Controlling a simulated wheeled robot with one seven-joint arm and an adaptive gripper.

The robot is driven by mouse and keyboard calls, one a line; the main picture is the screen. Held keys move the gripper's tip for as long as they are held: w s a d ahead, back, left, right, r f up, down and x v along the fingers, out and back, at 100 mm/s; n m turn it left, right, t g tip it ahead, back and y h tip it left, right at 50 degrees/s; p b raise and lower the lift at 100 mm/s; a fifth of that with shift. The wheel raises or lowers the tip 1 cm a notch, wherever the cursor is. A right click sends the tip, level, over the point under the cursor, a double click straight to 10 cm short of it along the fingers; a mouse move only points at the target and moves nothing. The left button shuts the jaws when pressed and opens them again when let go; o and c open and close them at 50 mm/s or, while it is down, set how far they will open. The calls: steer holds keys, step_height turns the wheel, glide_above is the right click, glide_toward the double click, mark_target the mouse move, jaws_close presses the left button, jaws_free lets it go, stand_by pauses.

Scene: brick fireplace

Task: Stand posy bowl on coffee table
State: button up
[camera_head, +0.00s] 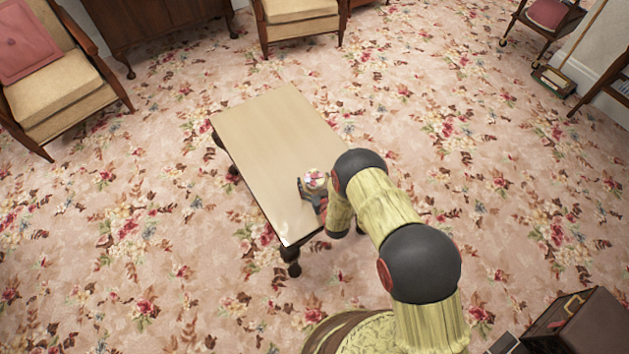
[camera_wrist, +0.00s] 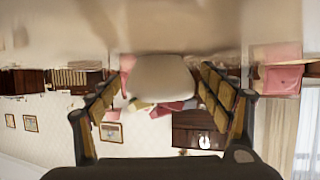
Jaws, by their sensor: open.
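The posy bowl (camera_head: 314,179) is small and pale with pink and red flowers. It is at the near right end of the coffee table (camera_head: 270,130). In the upside-down wrist view the white bowl (camera_wrist: 160,78) has its base against or very close to the tan tabletop (camera_wrist: 160,25), with blurred flowers on its other side. My gripper (camera_head: 311,189) is low over the table end, its fingers spread on either side of the bowl. In the wrist view my gripper (camera_wrist: 160,84) shows narrow gaps beside the bowl; light contact cannot be ruled out.
The rest of the tabletop is bare. Two cushioned armchairs (camera_head: 62,95) (camera_head: 300,12) and a dark cabinet (camera_head: 160,25) stand beyond the table. A dark case (camera_head: 580,330) is at lower right. Flowered carpet around the table is mostly clear.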

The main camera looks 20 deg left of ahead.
steer(key=shift+r, duration=0.15)
steer(key=shift+s+d+r+p, duration=0.15)
steer(key=shift+s+p, duration=0.15)
steer(key=shift+p, duration=0.05)
steer(key=p+v, duration=0.3)
steer(key=v, duration=0.8)
steer(key=shift+s+d, duration=0.1)
steer(key=w+d+r+m+h, duration=0.1)
steer(key=w+r, duration=0.8)
steer(key=r, duration=0.2)
steer(key=w+d+r+m+g+h, duration=0.15)
steer(key=d+r, duration=0.25)
steer(key=r, duration=0.5)
steer(key=w+d+r+h, duration=0.1)
steer(key=w+d+r, duration=0.25)
steer(key=r, duration=0.45)
steer(key=s+d+r+m+g+h, duration=0.1)
steer(key=s+d+r, duration=0.65)
steer(key=r, duration=0.35)
steer(key=s+d+r+m+g+h, duration=0.1)
steer(key=s+d+r+m+h, duration=0.1)
steer(key=s+d+r, duration=0.8)
steer(key=s, duration=0.5)
steer(key=s+d+r+m+g, duration=0.1)
steer(key=s+d+r, duration=0.2)
steer(key=s, duration=0.4)
steer(key=s+d+r+g+h, duration=0.1)
steer(key=s+d+r, duration=0.2)
steer(key=s, duration=0.4)
steer(key=shift+d, duration=0.2)
